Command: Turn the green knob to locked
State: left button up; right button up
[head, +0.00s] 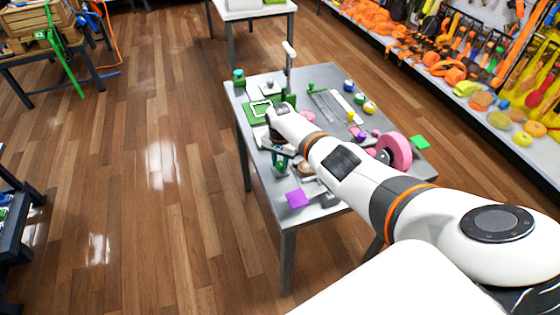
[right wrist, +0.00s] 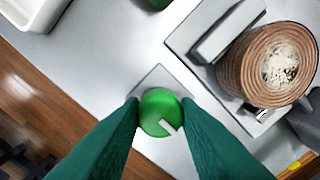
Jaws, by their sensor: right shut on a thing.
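The green knob (right wrist: 158,108) sits on a small grey square plate in the right wrist view. It is round, with a white mark pointing to the lower right of the picture. The two dark green fingers of my right gripper (right wrist: 162,114) are closed on it from its left and right sides. In the head view my right gripper (head: 279,160) is low over the left edge of the grey table (head: 325,78); the knob cannot be made out there. No locked or unlocked label can be read. My left gripper is not in view.
A round brown coil (right wrist: 268,68) on a grey mount stands right of the knob. A white tray (right wrist: 42,18) lies at the upper left. A purple square (head: 297,199) and a pink wheel (head: 397,152) are on the table. The floor left of the table is clear.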

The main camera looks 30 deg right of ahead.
aim_at(281, 163)
jog(key=shift+w+d+r, duration=0.1)
jog(key=shift+w+r, duration=0.05)
jog(key=o, duration=1)
jog(key=shift+c, duration=0.2)
notch_tip(281, 163, up, 3)
jog(key=shift+f+p, duration=0.2)
jog(key=shift+p, duration=0.25)
notch_tip(281, 163, up, 9)
jog(key=b, duration=0.1)
jog(key=shift+r, duration=0.15)
